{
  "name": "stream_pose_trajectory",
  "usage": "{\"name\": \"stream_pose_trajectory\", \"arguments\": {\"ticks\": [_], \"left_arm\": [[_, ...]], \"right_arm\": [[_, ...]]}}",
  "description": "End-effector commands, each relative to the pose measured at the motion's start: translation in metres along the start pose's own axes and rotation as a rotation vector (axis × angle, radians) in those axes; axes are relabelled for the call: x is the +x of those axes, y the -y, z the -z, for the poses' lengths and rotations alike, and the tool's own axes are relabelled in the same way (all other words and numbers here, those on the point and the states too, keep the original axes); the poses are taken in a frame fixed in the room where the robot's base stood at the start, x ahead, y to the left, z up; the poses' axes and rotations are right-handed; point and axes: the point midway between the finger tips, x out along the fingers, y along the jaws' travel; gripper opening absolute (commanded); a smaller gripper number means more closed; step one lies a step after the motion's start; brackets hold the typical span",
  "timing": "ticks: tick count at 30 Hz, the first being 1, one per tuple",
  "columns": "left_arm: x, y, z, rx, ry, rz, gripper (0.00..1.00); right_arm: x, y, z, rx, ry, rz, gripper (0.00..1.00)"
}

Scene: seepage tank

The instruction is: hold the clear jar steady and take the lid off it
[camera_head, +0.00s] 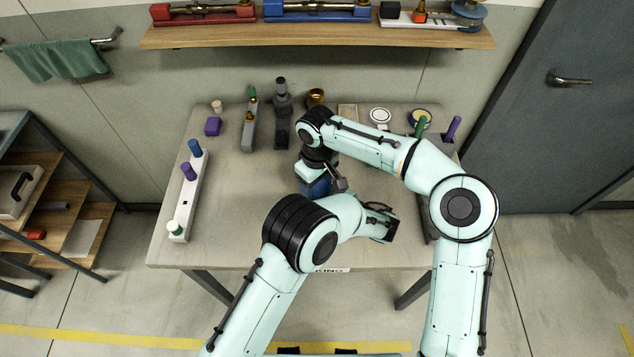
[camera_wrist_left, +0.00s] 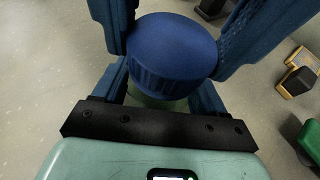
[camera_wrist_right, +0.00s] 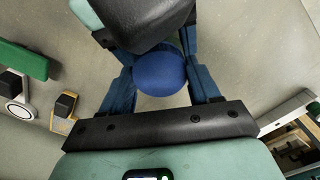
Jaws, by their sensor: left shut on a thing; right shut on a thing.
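The lid (camera_wrist_left: 172,48) is round, blue and ridged along its side. In the left wrist view it sits on the jar, of which only a pale greenish part (camera_wrist_left: 152,101) shows below it. My left gripper (camera_wrist_left: 161,92) is shut on the jar beneath the lid. My right gripper (camera_head: 315,187) reaches down over the front middle of the table and is shut on the lid, which shows between its fingers in the right wrist view (camera_wrist_right: 159,75). In the head view my arms hide the jar and lid. I cannot tell whether a gap exists between them.
A white rack (camera_head: 188,205) with blue, purple and white-green pegs stands at the table's left. The table (camera_head: 230,225) is clear between rack and arms.

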Motion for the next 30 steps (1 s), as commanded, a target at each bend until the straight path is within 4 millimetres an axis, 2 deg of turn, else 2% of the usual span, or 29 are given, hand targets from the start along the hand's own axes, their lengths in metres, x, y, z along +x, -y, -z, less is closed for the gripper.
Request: {"name": "stream_pose_trajectory", "arguments": {"ticks": [3,9,30], "left_arm": [[0.0,0.0002,-0.0001,0.0,0.0,0.001,0.0],[0.0,0.0002,0.0,0.0,0.0,0.001,0.0],[0.0001,0.0001,-0.0001,0.0,0.0,0.0,0.0]], "right_arm": [[-0.0005,0.0005,0.0003,-0.229,-0.001,0.0,0.25],[-0.0007,0.0007,0.0002,-0.47,-0.001,0.001,0.25],[-0.0023,0.0006,0.0003,-0.462,-0.002,0.0,0.25]]}}
